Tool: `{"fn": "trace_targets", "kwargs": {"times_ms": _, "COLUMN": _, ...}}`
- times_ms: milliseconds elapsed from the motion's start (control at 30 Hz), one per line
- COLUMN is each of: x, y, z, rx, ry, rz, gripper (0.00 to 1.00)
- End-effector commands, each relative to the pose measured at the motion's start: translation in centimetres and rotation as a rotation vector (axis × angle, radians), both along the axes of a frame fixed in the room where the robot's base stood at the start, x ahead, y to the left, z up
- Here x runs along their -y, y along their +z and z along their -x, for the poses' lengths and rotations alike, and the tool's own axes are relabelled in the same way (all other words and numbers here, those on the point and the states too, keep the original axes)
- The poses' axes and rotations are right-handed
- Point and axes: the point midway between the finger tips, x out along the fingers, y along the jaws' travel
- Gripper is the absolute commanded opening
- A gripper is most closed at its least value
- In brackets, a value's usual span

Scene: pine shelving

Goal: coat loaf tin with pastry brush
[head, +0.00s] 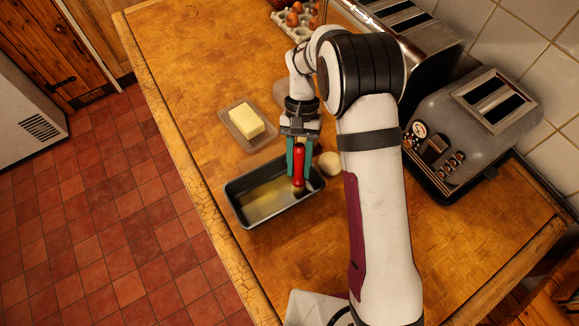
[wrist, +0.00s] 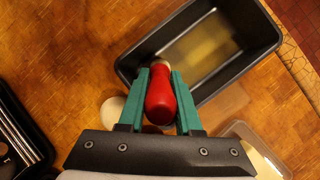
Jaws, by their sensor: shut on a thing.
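The black loaf tin (head: 237,187) stands on the wooden counter, and it also fills the top of the wrist view (wrist: 262,57). A yellowish patch shows on its floor. My gripper (head: 299,165) has green fingers and is shut on the red handle of the pastry brush (head: 299,156). In the wrist view my gripper (wrist: 161,88) holds the red handle of the brush (wrist: 161,97) between its fingertips. The brush points down into the right end of the tin in the head view. Its bristles are mostly hidden, and I cannot tell whether they touch the tin floor.
A block of butter (head: 241,117) sits on a dish (head: 260,133) behind the tin. A round pale item (head: 329,164) lies right of my gripper. Toasters (head: 478,125) stand along the wall. An egg tray (head: 291,28) is at the back. Counter left of the butter is clear.

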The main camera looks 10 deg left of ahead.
Motion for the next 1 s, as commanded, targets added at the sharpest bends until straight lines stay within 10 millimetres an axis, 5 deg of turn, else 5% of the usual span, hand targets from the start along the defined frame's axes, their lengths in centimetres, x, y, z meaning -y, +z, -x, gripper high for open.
{"fn": "trace_targets", "kwargs": {"times_ms": 167, "x": 1.2, "y": -0.1, "z": -1.2, "rx": 0.001, "ry": 0.001, "rz": 0.002, "gripper": 0.00}}
{"fn": "trace_targets", "kwargs": {"times_ms": 533, "x": -1.5, "y": 0.0, "z": -3.9, "rx": 0.002, "ry": 0.003, "rz": 0.001, "gripper": 0.00}}
{"fn": "trace_targets", "kwargs": {"times_ms": 1000, "x": -4.1, "y": 0.0, "z": -1.6, "rx": 0.001, "ry": 0.003, "rz": 0.001, "gripper": 0.00}}
